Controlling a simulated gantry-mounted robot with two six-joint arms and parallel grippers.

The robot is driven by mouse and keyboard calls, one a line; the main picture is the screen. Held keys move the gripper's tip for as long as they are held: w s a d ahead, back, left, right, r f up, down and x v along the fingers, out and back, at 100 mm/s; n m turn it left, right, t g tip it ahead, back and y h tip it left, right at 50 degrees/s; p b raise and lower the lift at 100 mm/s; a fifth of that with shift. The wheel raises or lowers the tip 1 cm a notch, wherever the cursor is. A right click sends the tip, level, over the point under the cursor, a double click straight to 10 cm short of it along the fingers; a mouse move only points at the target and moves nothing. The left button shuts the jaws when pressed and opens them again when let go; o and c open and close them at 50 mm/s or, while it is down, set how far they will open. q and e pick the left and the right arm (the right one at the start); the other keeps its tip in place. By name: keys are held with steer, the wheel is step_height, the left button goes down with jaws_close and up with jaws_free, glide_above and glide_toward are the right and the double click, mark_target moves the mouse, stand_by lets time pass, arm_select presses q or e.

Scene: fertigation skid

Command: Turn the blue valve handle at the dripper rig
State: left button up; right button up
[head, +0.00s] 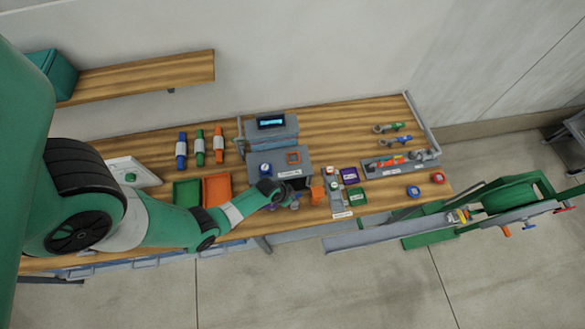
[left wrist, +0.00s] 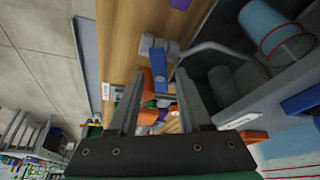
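A blue lever handle (left wrist: 158,66) on a grey valve body (left wrist: 152,46) shows in the left wrist view, between the lines of my fingers. My left gripper (head: 284,203) is over the front of the bench, just in front of the grey controller box. Its two fingers (left wrist: 158,95) are apart, and nothing is seen clamped between them. Whether a finger touches the lever cannot be told. In the head view the gripper mostly hides the lever. A second blue handle (head: 529,226) hangs on the green-and-grey rig at the right. My right gripper is not in view.
The grey controller box (head: 272,131) stands close behind the gripper. A grey tool tray (head: 401,162) is farther right. The floor in front is clear.

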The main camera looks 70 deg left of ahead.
arm_select(q)
jaws_close()
steer(key=m, duration=0.1)
steer(key=m+h+b, duration=0.1)
steer(key=m, duration=0.1)
steer(key=shift+a+f+m, duration=0.1)
steer(key=shift+a+m, duration=0.15)
steer(key=shift+m, duration=0.15)
steer(key=shift+m+h+b, duration=0.3)
steer(key=shift+m+h, duration=0.1)
steer(key=shift+m, duration=0.2)
steer(key=shift+o, duration=0.7)
jaws_free()
